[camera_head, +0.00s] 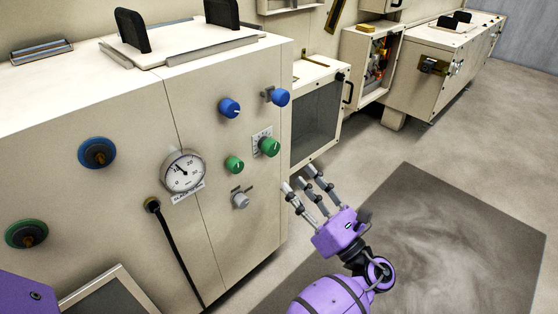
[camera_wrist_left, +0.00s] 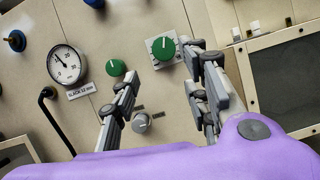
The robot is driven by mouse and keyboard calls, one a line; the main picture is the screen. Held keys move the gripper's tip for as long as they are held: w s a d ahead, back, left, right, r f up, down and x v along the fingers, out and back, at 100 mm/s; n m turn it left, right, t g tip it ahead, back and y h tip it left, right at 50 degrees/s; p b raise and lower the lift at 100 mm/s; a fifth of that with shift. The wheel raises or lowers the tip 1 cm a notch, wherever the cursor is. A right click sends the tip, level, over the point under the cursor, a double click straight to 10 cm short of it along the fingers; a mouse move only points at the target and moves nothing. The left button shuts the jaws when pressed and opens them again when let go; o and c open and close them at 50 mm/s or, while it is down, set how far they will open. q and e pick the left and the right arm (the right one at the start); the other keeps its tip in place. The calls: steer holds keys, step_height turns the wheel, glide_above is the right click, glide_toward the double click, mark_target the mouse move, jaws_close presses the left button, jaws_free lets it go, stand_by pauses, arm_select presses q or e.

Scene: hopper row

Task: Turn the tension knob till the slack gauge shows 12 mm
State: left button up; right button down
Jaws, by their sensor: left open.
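The slack gauge (camera_head: 184,172), a round white dial, is on the cream cabinet front; it also shows in the left wrist view (camera_wrist_left: 67,64). Its needle points to the upper left; I cannot read the exact value. Right of it are a small green knob (camera_head: 234,164), a larger green knob (camera_head: 269,147) on a marked plate, and a grey knob (camera_head: 240,200) below. Their labels are too small to read, so I cannot tell which is the tension knob. My left gripper (camera_head: 301,181) is open and empty, apart from the panel. In the left wrist view its fingers (camera_wrist_left: 163,68) spread before the knobs.
Two blue knobs (camera_head: 229,108) (camera_head: 281,97) sit higher on the panel. Blue (camera_head: 97,152) and green (camera_head: 26,234) round fittings are at left. A black hose (camera_head: 178,252) hangs below the gauge. Floor at right is clear.

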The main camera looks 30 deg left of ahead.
arm_select(q)
steer(key=shift+v, duration=1.25)
steer(key=shift+d+r, duration=0.1)
steer(key=shift+r, duration=0.05)
stand_by(1.3)
